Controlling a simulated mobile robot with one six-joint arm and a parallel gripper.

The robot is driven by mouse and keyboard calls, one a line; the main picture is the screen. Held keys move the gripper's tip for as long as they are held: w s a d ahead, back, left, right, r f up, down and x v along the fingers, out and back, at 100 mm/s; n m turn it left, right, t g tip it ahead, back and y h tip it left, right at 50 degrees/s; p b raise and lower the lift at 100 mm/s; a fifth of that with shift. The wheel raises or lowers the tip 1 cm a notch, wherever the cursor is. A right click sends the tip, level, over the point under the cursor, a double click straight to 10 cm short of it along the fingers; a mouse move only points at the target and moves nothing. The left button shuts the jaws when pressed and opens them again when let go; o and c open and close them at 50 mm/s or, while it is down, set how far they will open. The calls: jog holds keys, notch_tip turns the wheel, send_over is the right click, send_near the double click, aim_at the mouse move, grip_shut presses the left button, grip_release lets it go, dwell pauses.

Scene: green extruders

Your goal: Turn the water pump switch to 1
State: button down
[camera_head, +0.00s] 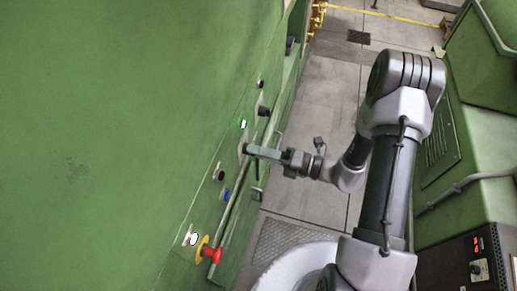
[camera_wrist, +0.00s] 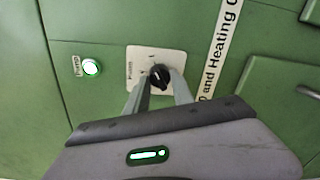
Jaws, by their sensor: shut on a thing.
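The switch is a black rotary knob (camera_wrist: 159,77) on a pale square plate (camera_wrist: 145,60) on the green panel. In the wrist view the two fingers of my gripper (camera_wrist: 159,88) reach up to the knob, one on each side, and are shut on it. The plate's small lettering is too small to read surely, so I cannot tell the knob's setting. In the head view my gripper (camera_head: 248,149) meets the panel face at the switch, and the knob is hidden there.
A lit green button (camera_wrist: 91,67) sits left of the plate; it also shows in the head view (camera_head: 242,124). Lower on the panel are a blue button (camera_head: 226,195) and a red emergency knob (camera_head: 212,254). A green cabinet (camera_head: 440,150) stands right of my arm. Grey floor lies between.

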dwell(0.4)
jog(key=c, duration=1.1)
grip_release()
jog(key=v, duration=1.7)
jog(key=shift+s+d+f, duration=0.1)
jog(key=shift+d+f, duration=0.05)
